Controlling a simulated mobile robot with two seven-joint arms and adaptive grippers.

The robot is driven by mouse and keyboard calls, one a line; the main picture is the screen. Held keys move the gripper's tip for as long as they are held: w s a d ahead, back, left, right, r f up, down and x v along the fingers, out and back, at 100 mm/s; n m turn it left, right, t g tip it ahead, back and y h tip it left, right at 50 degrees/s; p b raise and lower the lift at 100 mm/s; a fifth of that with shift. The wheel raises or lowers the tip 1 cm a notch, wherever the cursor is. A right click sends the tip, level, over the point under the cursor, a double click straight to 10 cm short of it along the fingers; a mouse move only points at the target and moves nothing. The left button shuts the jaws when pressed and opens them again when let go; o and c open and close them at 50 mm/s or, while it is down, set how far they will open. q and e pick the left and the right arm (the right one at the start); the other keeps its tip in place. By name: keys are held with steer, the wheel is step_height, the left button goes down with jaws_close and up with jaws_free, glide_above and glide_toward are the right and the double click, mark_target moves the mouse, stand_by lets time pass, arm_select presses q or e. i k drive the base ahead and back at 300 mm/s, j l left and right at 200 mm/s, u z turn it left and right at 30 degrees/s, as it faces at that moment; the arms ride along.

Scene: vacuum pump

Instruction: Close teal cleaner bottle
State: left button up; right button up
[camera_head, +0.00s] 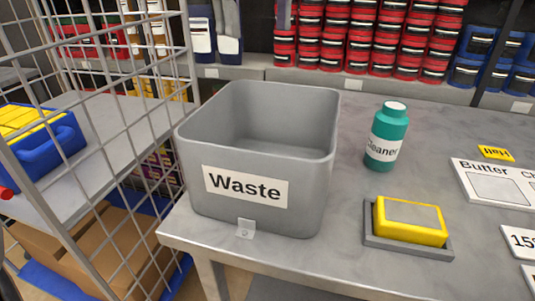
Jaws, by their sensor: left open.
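The teal cleaner bottle (386,137) stands upright on the grey table, right of the waste bin. It has a white "Cleaner" label. A white round top (395,106) shows at its neck; I cannot tell whether this is a fitted cap or an opening. No separate cap shows on the table. Neither of my grippers can be made out in this view, and nothing is touching the bottle.
The grey "Waste" bin (312,185) is left of the bottle. A yellow block (409,230) sits in a grey tray (375,243) in front. The grey table (347,185) is clear around the bottle. Labelled cards lie right. A wire cage (150,183) stands left.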

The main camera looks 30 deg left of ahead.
mark_target(390, 123)
steer(key=k, duration=1)
